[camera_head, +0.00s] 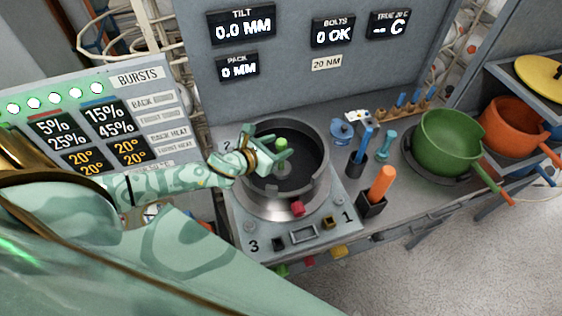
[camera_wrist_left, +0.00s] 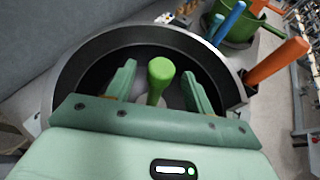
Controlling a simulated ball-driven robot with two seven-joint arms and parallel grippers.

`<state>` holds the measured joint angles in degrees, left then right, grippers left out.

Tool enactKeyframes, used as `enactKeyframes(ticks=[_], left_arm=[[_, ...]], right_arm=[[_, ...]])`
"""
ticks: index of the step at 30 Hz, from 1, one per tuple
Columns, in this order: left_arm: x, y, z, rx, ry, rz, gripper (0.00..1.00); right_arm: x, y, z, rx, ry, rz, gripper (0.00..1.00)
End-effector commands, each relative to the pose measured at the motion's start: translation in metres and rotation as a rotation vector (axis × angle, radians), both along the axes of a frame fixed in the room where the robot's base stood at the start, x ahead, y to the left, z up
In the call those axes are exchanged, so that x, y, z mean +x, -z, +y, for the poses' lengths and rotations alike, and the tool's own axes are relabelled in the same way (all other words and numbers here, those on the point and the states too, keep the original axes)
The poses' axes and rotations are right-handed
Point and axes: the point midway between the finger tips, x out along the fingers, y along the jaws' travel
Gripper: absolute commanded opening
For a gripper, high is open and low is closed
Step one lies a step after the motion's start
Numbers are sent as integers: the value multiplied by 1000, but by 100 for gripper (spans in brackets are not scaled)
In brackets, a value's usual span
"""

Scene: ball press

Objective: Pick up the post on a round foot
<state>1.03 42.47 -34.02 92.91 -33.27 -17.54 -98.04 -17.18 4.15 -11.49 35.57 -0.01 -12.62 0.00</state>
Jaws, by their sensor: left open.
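The post (camera_head: 281,142) has a bright green rounded top and stands inside the dark round cavity of the press. In the left wrist view the post (camera_wrist_left: 159,78) rises between my two fingers, with part of a grey round foot below it. My left gripper (camera_head: 277,149) is open over the cavity, with one finger on each side of the post. In the left wrist view the gripper (camera_wrist_left: 158,76) shows gaps beside the post, so the fingers look apart from it. The lower part of the foot is hidden by my gripper body. My right gripper is not seen.
The grey metal ring (camera_head: 322,180) of the press surrounds the post and my fingers. An orange handle (camera_head: 382,182), a blue handle (camera_head: 362,140) and a teal piece (camera_head: 385,143) stand to the right. A green pot (camera_head: 447,140) is farther right. A grey display panel (camera_head: 290,85) rises behind.

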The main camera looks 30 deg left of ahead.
Motion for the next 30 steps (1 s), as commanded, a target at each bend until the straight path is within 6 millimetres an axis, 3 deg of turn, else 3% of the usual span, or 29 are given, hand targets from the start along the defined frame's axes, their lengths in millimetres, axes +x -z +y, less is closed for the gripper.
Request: enactKeyframes(ticks=[4, 11, 17, 26, 30], left_arm=[[16, 7, -4, -2, -1, 0, 53], [17, 8, -4, -1, 0, 1, 53], [17, 8, -4, -1, 0, 1, 0], [17, 7, -4, -1, 0, 0, 0], [18, -3, -4, 0, 1, -2, 0]], right_arm=[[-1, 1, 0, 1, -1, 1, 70], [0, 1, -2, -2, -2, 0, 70], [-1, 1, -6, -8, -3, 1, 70], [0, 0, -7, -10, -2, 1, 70], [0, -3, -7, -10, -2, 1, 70]])
